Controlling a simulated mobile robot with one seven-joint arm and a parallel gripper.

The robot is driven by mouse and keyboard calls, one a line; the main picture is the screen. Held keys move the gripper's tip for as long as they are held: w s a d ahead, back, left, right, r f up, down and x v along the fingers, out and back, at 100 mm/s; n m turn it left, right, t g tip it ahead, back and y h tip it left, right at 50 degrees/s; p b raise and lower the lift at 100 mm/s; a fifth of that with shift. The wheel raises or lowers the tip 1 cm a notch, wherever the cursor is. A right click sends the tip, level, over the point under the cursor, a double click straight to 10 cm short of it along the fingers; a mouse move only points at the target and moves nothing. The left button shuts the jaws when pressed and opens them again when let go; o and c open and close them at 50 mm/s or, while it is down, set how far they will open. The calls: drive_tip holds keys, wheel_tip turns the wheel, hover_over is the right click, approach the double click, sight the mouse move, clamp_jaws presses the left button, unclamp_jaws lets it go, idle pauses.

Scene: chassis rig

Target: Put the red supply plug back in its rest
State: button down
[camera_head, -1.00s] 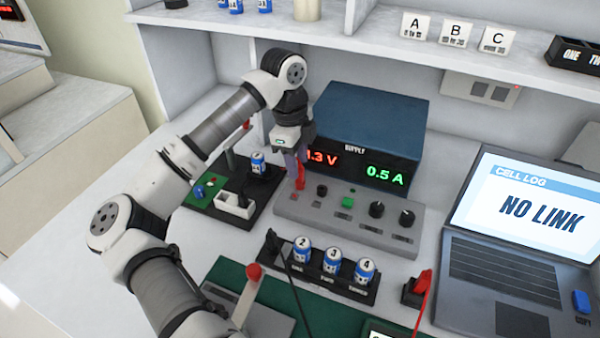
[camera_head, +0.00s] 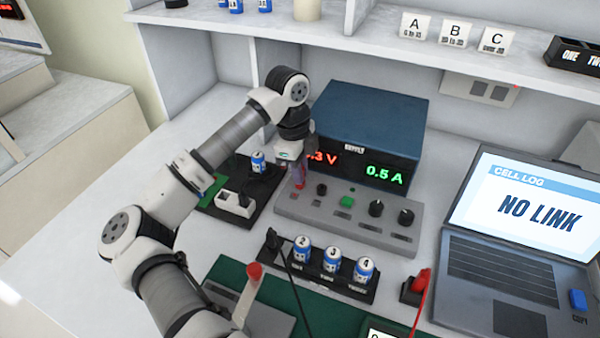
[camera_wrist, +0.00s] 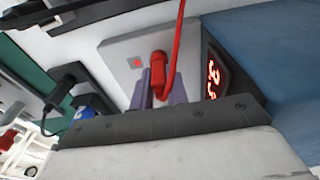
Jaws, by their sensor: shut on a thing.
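My gripper (camera_head: 299,179) is at the left end of the grey control panel (camera_head: 325,215), in front of the supply (camera_head: 370,130). Its purple fingers are shut on a red plug (camera_wrist: 158,72), which shows between them in the wrist view. A red lead (camera_wrist: 175,45) runs from the plug up out of that view. I cannot tell whether the plug's tip is seated in the panel or just above it. A second red plug-like piece (camera_head: 418,284) with a red lead stands in a black block (camera_head: 408,297) right of the battery rack.
A black rack (camera_head: 318,276) with batteries stands in front of the panel, with a black plug (camera_head: 272,241) at its left end. A red-knobbed lever (camera_head: 254,271) rises from the green mat. The laptop (camera_head: 510,270) stands on the right; a black tray (camera_head: 240,212) lies left.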

drive_tip(key=shift+r, duration=0.1)
wheel_tip(320, 180, up, 19)
drive_tip(key=b, duration=0.1)
drive_tip(key=s+a+f, duration=0.2)
drive_tip(key=a+f, duration=0.3)
drive_tip(key=a, duration=0.3)
drive_tip(key=s+a+f+p, duration=0.1)
drive_tip(key=s+a+f, duration=0.1)
drive_tip(key=a+f, duration=0.4)
drive_tip(key=a, duration=0.3)
drive_tip(key=shift+a+f, duration=0.15)
drive_tip(key=shift+a, duration=0.05)
drive_tip(key=shift+s+f, duration=0.1)
drive_tip(key=shift+f+b, duration=2.15)
drive_tip(key=shift+f, duration=0.65)
drive_tip(key=shift+f+b, duration=1.7)
drive_tip(key=shift+b, duration=0.05)
drive_tip(key=c, duration=1.3)
unclamp_jaws()
drive_tip(key=shift+r, duration=0.1)
